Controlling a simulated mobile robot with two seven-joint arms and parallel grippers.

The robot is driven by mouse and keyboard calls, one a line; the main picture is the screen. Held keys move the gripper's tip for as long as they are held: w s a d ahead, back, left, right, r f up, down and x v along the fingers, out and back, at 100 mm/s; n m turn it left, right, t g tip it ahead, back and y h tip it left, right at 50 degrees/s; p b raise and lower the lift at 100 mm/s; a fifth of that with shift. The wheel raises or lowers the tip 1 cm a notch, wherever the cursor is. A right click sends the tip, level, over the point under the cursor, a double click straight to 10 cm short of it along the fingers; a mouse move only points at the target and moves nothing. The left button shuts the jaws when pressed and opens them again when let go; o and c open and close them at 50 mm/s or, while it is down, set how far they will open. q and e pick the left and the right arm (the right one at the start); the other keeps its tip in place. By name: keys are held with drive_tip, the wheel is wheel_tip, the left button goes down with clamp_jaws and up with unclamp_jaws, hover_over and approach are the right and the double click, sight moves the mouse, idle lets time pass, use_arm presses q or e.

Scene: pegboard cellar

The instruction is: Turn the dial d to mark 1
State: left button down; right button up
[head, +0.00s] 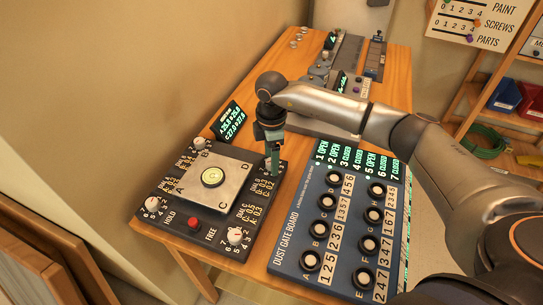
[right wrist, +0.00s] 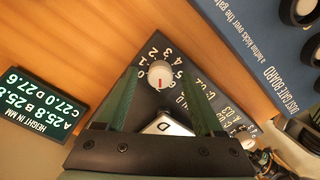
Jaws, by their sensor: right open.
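Dial d (right wrist: 161,74) is a white round knob with a red mark on a dark panel, beside the plate corner lettered D; printed numbers curve around its far side. The red mark points down in the right wrist view, and I cannot read an exact setting. My right gripper (head: 273,168) points down over this corner. In the right wrist view its two green fingers (right wrist: 162,85) are open, one on each side of the knob; I cannot tell whether they touch it. In the head view the gripper hides the dial. My left gripper is not in view.
The panel (head: 178,228) has other white dials (head: 235,236), a red button (head: 194,223) and a metal plate (head: 190,185). A small display (head: 227,119) stands behind. The dust gate board (head: 290,262) with black knobs lies close on the right.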

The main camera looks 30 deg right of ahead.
drive_tip(key=shift+f, duration=0.1)
clamp_jaws()
idle(0.6)
